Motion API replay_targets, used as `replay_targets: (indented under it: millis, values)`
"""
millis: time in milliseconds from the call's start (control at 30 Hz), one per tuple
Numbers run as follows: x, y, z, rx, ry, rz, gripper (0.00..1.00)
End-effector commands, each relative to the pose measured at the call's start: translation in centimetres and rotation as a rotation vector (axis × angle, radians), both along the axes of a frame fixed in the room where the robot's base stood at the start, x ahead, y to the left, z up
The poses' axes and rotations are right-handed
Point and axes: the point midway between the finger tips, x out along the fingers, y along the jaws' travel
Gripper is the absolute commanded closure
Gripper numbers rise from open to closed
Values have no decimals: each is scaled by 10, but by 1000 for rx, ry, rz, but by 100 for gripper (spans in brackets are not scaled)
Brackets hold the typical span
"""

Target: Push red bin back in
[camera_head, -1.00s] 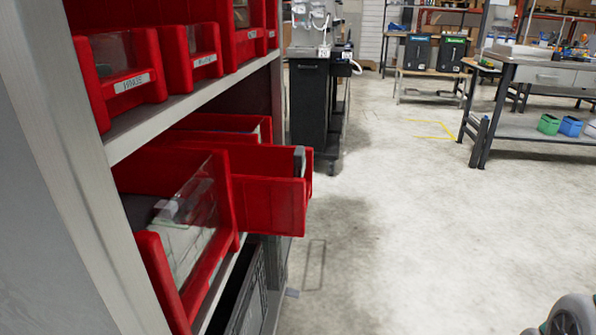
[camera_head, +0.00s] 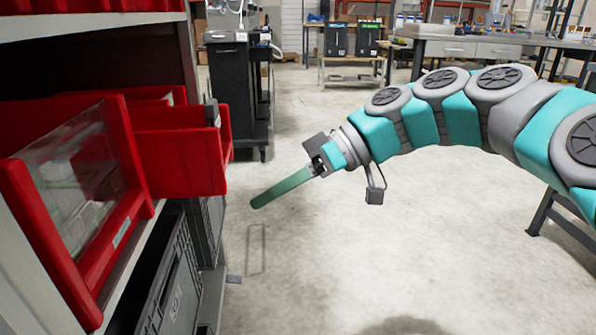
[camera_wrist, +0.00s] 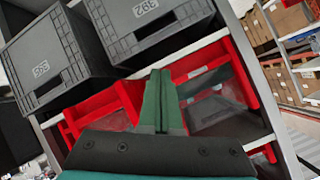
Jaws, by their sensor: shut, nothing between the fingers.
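The red bin (camera_head: 185,160) sticks out past the shelf front in the head view, beyond a nearer red bin with a clear front. My gripper (camera_head: 254,203) is shut and empty, its long green fingers pointing left and slightly down. The fingertips are right of the bin's front and appear lower, apart from it. In the wrist view, which looks upside down, the shut fingers (camera_wrist: 161,80) lie in front of the red bins. The protruding bin appears to be the one on the left (camera_wrist: 118,103), partly hidden by my gripper.
The near clear-fronted red bin (camera_head: 128,170) sits on the shelf. Grey crates (camera_head: 170,290) are on the level below. A black cart (camera_head: 236,95) stands beyond the shelf. The floor right of the shelf is open, with workbenches farther back.

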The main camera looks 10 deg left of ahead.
Motion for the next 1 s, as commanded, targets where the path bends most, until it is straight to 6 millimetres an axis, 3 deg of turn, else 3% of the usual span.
replay_targets:
  millis: [33, 233, 433, 667, 1000]
  values:
    - [21, 6, -2, 94, -33, 28, 100]
    - [98, 5, 8, 422, -215, 71, 100]
    - [150, -8, -2, 596, -373, 49, 100]
    - [163, -7, -4, 641, -430, 38, 100]
    - [148, 47, -1, 641, -425, 43, 100]
